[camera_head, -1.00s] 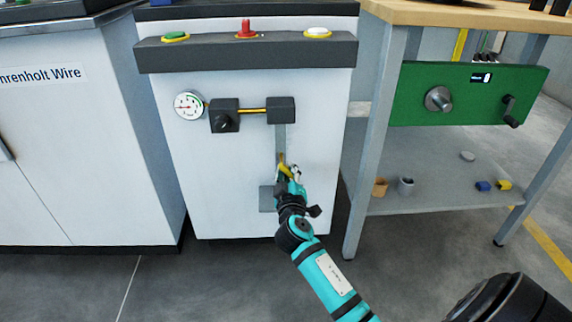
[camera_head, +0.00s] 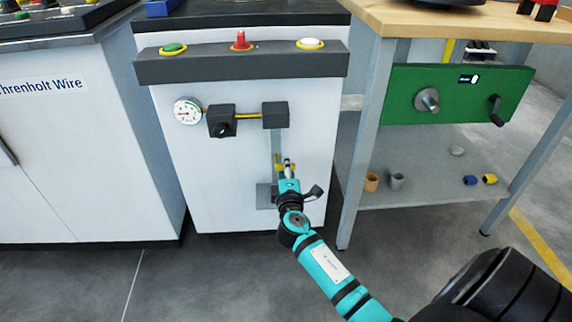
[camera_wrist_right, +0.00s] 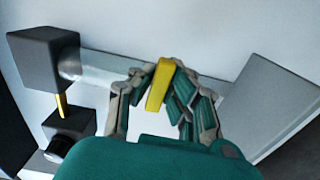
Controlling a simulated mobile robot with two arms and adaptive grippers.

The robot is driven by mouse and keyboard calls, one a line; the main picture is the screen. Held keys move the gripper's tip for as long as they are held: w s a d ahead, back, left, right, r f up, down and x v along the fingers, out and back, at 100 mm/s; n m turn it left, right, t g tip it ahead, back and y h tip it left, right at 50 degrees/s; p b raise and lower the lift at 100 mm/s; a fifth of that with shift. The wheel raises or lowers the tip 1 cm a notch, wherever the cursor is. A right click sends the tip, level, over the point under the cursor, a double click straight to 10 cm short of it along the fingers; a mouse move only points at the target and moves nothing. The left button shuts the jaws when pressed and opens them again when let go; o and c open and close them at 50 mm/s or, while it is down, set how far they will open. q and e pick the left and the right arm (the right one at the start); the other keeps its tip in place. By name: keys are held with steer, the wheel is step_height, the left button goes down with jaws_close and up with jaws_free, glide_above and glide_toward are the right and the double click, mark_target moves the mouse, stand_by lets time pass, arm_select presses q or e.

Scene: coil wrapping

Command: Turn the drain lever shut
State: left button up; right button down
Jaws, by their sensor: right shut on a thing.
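The yellow drain lever (camera_wrist_right: 159,84) is on a grey vertical pipe (camera_head: 277,142) on the front of the white cabinet. In the right wrist view it stands between the teal and grey fingers of my right gripper (camera_wrist_right: 160,92), which is shut on it. In the head view my right gripper (camera_head: 287,170) is at the pipe, and only small yellow bits of the lever show around the fingers. My left gripper is not in view.
A dark box (camera_head: 275,115) tops the pipe, and a grey block (camera_head: 265,196) is at its lower end. A gauge (camera_head: 187,111) and a black knob box (camera_head: 221,120) are to the left. A workbench leg (camera_head: 363,150) stands close on the right.

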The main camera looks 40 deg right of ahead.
steer(key=shift+n, duration=0.4)
steer(key=c, duration=1.3)
jaws_free()
steer(key=v, duration=1.2)
steer(key=shift+s, duration=0.1)
